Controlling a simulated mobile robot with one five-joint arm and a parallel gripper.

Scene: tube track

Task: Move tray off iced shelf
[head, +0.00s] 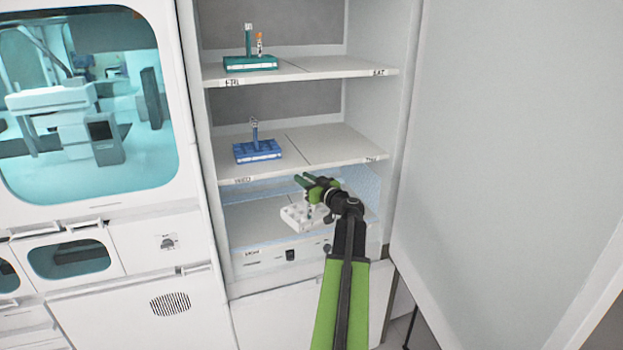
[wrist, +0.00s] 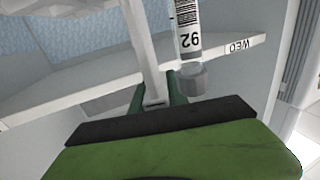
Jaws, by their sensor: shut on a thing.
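A white tray (head: 296,216) is at the iced bottom shelf (head: 252,222) of the cabinet in the head view. Its right part is hidden behind my gripper. My gripper (head: 309,184) is shut on a pale upright post of the tray, which shows in the wrist view as a light bar (wrist: 142,45) between the green fingers (wrist: 155,101). I cannot tell whether the tray touches the shelf.
A blue tray (head: 257,151) stands on the middle shelf (head: 330,146), above my gripper. A teal tray (head: 250,63) with an orange-topped tube (head: 260,43) stands on the top shelf (head: 335,69). The open cabinet door (head: 500,130) borders the right side. The right halves of both upper shelves are clear.

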